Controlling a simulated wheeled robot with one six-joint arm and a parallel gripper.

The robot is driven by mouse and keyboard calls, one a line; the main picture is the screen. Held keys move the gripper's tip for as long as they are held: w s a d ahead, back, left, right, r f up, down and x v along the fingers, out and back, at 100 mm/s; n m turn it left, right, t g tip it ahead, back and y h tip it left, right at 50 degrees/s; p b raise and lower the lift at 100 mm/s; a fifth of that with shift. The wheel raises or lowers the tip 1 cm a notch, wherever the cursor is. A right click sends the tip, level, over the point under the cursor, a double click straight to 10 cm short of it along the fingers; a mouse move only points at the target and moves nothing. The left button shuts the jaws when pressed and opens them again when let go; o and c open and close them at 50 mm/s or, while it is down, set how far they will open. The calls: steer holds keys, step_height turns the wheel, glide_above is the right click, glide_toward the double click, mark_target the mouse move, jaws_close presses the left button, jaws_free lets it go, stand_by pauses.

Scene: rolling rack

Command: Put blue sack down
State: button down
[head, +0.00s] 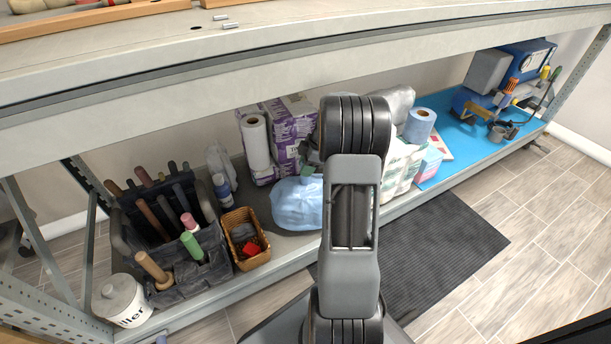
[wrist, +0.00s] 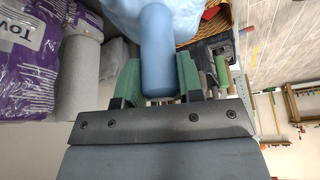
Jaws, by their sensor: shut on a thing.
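The blue sack (head: 297,203) is a pale blue, rounded bag at the lower shelf, between the wicker basket and the white paper packs. My arm hides its right side. Its narrow neck (wrist: 157,48) shows in the wrist view between the green fingers of my gripper (wrist: 158,78), which is shut on it. The body of the sack (wrist: 132,12) is cut off at the top of that view. In the head view my gripper (head: 307,171) is mostly hidden by my arm. I cannot tell whether the sack's underside touches the shelf.
The lower shelf (head: 285,254) holds a wicker basket (head: 232,262) and tool caddy (head: 205,270) left of the sack. Purple packs (head: 292,118) and a paper roll (head: 255,142) stand behind. White packs (head: 400,170) stand right. The upper shelf (head: 250,65) overhangs.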

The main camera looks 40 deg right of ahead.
steer(key=shift+w+d+f, duration=0.1)
steer(key=shift+w+f, duration=0.25)
steer(key=shift+f, duration=0.05)
step_height(320, 180, down, 3)
steer(key=shift+w+f+b, duration=0.15)
steer(key=shift+f+b, duration=0.05)
steer(key=shift+b, duration=1.05)
steer(key=shift+r, duration=0.1)
steer(key=c, duration=0.8)
jaws_free()
steer(key=shift+o, duration=0.2)
steer(key=p+v, duration=0.3)
steer(key=v, duration=0.4)
steer(key=shift+r, duration=0.25)
